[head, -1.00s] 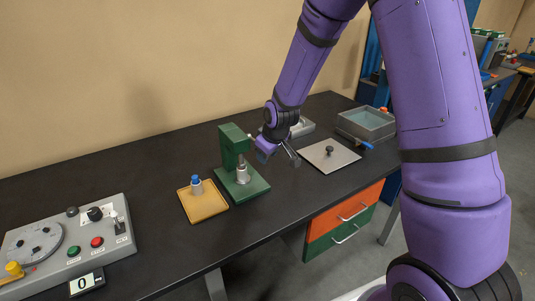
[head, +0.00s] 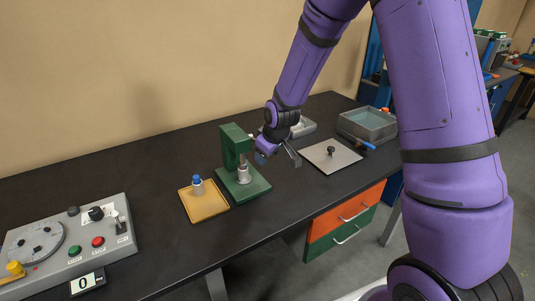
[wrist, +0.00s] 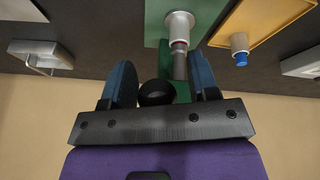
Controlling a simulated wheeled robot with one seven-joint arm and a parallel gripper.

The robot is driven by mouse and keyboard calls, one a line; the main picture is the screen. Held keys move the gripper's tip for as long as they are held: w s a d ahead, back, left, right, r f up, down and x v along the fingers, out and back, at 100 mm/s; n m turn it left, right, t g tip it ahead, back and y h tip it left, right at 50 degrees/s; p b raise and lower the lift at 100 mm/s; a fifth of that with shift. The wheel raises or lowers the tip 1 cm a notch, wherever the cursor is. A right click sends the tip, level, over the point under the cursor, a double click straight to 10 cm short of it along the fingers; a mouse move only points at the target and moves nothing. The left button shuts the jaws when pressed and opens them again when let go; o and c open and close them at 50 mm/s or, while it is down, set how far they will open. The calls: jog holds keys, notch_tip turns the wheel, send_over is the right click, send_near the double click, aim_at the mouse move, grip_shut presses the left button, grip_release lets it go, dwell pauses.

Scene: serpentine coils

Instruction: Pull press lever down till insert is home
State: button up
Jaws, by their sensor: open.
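The green press (head: 234,143) stands upright on its green base plate (head: 258,188), with a silver cylinder (head: 243,174) under its head. In the wrist view the cylinder (wrist: 179,27) stands on the green plate, below a thin metal ram (wrist: 180,62). My gripper (head: 277,157) is at the right side of the press head. Its two blue fingers are apart in the wrist view (wrist: 160,82). A round black knob (wrist: 156,93), apparently the lever's, shows between them, nearer the left finger. Contact cannot be told. The lever's shaft is hidden in the head view.
A yellow tray (head: 207,209) holding a blue-topped silver piece (head: 197,184) lies left of the press. A metal plate with a black knob (head: 332,158) and a grey bin (head: 367,125) lie to the right. A control box (head: 70,245) is at far left.

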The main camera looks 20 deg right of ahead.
jog(key=s+d+r, duration=0.2)
jog(key=s+r, duration=0.4)
jog(key=s, duration=0.4)
jog(key=shift+s, duration=0.25)
dwell(0.9)
jog(key=shift+d, duration=0.1)
dwell(0.3)
jog(key=a+v, duration=0.1)
jog(key=v, duration=0.9)
jog(key=shift+s+d+r, duration=0.2)
jog(key=shift+d+r, duration=0.2)
jog(key=shift+d, duration=0.05)
